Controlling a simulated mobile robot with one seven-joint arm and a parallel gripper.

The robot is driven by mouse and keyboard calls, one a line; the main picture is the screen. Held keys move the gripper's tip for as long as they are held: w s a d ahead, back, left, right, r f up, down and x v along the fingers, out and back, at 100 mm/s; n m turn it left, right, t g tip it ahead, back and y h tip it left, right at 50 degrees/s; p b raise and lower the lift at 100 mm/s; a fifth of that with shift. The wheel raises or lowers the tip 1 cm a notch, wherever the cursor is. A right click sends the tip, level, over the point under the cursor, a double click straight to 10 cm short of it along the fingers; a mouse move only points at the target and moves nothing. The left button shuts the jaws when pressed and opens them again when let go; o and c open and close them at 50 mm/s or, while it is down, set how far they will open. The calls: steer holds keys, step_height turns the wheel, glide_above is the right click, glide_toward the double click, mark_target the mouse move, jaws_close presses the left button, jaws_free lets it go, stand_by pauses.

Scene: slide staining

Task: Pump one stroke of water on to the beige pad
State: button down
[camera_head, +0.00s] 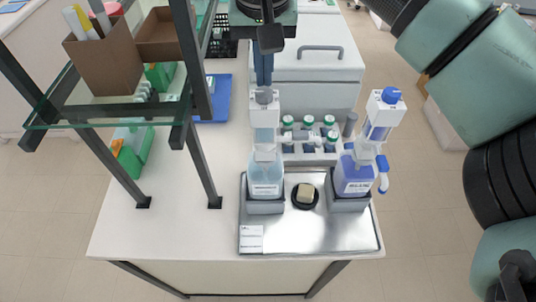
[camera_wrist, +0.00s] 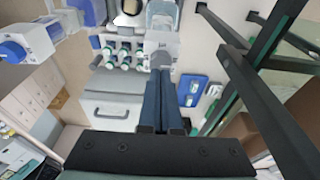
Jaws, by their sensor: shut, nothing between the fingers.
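A bottle of pale clear liquid (camera_head: 265,178) with a grey and white pump top (camera_head: 264,98) stands upright in a grey holder on the metal tray; its label is too small to read. The pump top also shows in the wrist view (camera_wrist: 161,58). The beige pad (camera_head: 305,191) sits on a round black base on the tray, right of this bottle. My gripper (camera_head: 264,84) points down with its blue fingers shut and empty, right over the pump top. In the wrist view the fingertips (camera_wrist: 162,72) are at the pump top; I cannot tell whether they touch it.
A blue-liquid bottle (camera_head: 355,176) with a blue cap stands right of the pad. A rack of green-capped vials (camera_head: 308,158) is behind the tray (camera_head: 300,236). A dark-framed glass shelf (camera_head: 80,113) stands at left. The table's front left is clear.

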steer(key=shift+f+b, duration=0.5)
steer(key=shift+f, duration=0.7)
steer(key=shift+s+f, duration=0.15)
stand_by(0.4)
steer(key=shift+p, duration=0.35)
steer(key=shift+r+p, duration=1.1)
steer(key=shift+r, duration=0.3)
step_height(320, 180, up, 5)
steer(key=p, duration=0.4)
steer(key=shift+r+p, duration=0.1)
steer(key=shift+p, duration=0.3)
